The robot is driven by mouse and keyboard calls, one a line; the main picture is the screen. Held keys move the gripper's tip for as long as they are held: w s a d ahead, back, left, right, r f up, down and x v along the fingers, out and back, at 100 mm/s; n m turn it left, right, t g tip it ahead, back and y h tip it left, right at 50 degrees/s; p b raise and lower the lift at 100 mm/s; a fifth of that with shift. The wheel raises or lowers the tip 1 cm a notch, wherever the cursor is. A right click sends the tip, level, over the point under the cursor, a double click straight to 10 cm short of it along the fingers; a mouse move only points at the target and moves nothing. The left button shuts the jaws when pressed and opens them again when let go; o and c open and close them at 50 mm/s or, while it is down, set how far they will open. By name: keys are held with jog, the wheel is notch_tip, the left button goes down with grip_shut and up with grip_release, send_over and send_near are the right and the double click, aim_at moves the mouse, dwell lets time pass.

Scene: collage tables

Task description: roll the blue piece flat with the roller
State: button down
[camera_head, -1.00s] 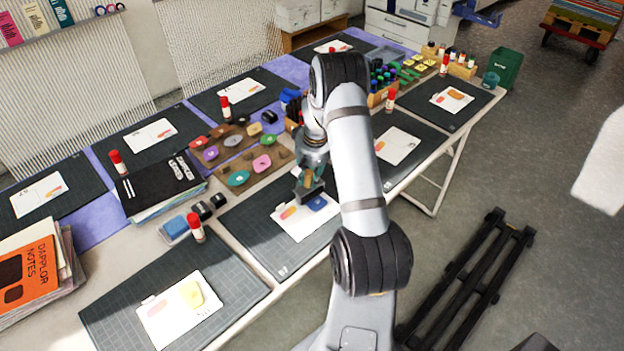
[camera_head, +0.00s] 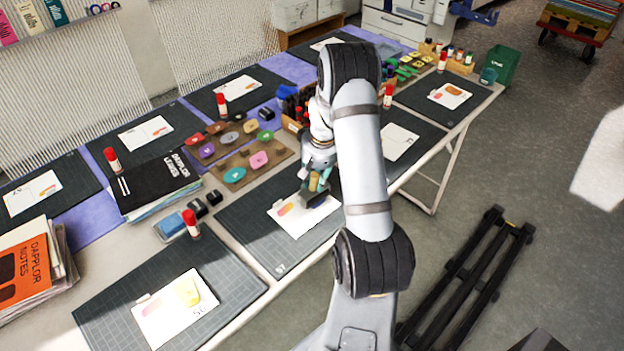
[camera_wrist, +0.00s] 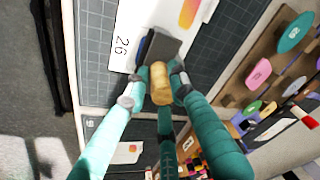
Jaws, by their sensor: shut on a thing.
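My gripper (camera_head: 317,178) is shut on the handle of the roller (camera_head: 310,198). In the wrist view my gripper (camera_wrist: 158,80) has its teal fingers either side of the tan handle, and the dark grey roller (camera_wrist: 162,47) extends beyond the fingertips. The blue piece (camera_wrist: 143,42) shows as a narrow strip at the roller's edge, on the white card (camera_wrist: 126,40) marked 26. The roller is over the piece; I cannot tell if they touch. In the head view the card (camera_head: 292,220) lies on a dark cutting mat, and the roller and gripper hide the blue piece.
Brown boards (camera_head: 258,160) with coloured pieces lie behind the card. A glue stick (camera_head: 190,224), a blue pad (camera_head: 170,226) and small dark blocks stand to the left. A neighbouring card (camera_head: 172,310) bears a yellow piece. Pen holders stand farther back.

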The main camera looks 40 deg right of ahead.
jog(key=shift+s+d+b, duration=0.15)
jog(key=shift+s+b, duration=0.4)
jog(key=shift+s, duration=0.35)
jog(key=shift+w, duration=1.45)
jog(key=shift+r, duration=0.1)
jog(key=p+v, duration=0.2)
jog(key=v, duration=0.1)
jog(key=w+p+v, duration=0.1)
jog(key=p+v, duration=0.2)
jog(key=shift+w+r, duration=0.15)
jog(key=shift+r, duration=0.35)
